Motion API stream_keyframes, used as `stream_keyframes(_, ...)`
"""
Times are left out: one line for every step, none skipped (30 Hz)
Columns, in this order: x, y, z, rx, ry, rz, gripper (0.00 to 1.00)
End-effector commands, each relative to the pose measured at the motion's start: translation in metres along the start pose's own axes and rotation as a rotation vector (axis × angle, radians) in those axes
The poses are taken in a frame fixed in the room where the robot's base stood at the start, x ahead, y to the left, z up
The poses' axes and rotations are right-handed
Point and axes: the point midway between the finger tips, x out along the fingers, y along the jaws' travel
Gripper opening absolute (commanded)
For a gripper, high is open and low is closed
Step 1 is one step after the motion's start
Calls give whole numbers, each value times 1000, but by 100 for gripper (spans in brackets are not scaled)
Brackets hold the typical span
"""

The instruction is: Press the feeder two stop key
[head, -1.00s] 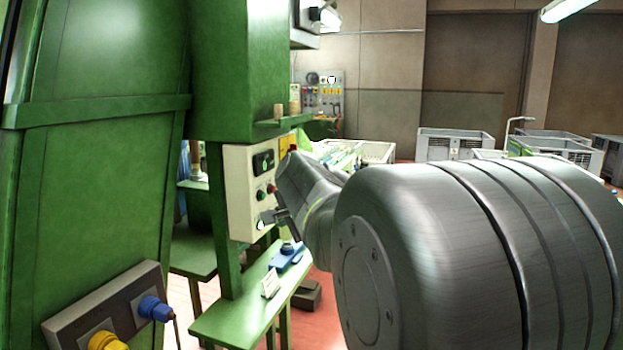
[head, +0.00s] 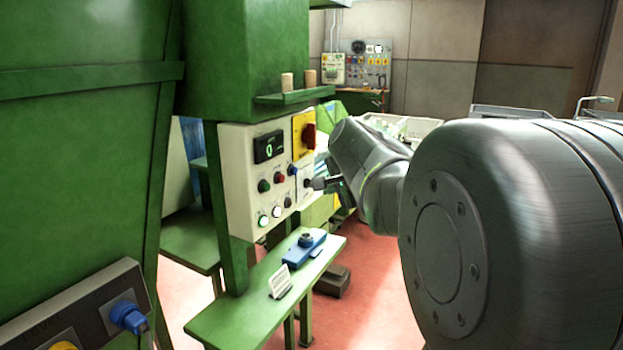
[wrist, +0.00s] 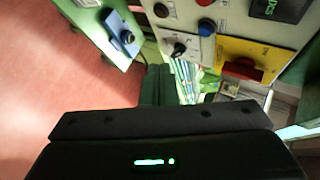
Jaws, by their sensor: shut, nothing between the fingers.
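The cream control panel (head: 236,166) hangs under the green machine body and shows at the upper right of the wrist view (wrist: 222,17). It carries a green button (head: 264,186), a red button (head: 279,177), a blue button (head: 292,169), a small black button (head: 288,201) and two lit white buttons low down. Its lettering is too small to read, so I cannot tell which is the feeder two stop key. My gripper (head: 321,184) is shut and empty at the panel's right edge, near a black knob (wrist: 178,48). Whether it touches anything is unclear.
A yellow plate with a red rotary switch (head: 309,135) is at the panel's upper right. Below, a green bench (head: 235,320) holds a blue device (head: 305,246) and a small white sign (head: 280,282). Cork stoppers (head: 287,82) stand on a shelf above.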

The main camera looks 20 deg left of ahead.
Motion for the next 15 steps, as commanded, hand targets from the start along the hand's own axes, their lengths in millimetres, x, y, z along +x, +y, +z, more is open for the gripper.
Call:
stream_keyframes(0, 0, 0, 0, 0, 0, 0)
stream_keyframes(0, 0, 0, 0, 0, 0, 0)
stream_keyframes(1, -1, 1, 0, 0, 0, 0)
stream_keyframes(2, -2, 1, -1, -1, 1, 0)
stream_keyframes(2, -3, 2, -1, -1, 1, 0)
stream_keyframes(4, -4, 3, -1, -1, 2, 0)
stream_keyframes(6, -6, 5, 0, -2, 2, 0)
stream_keyframes(8, -7, 6, 1, -3, 3, 0)
stream_keyframes(11, -10, 9, -1, -3, 3, 0)
stream_keyframes(14, -12, 11, -2, -3, 3, 0)
stream_keyframes(16, -15, 13, -1, -3, 3, 0)
stream_keyframes(20, -18, 17, -2, -4, 2, 0)
stream_keyframes(24, -20, 19, -2, -4, 3, 0)
stream_keyframes(27, -23, 21, -1, -3, 4, 0)
stream_keyframes(30, -26, 24, -2, -3, 3, 0)
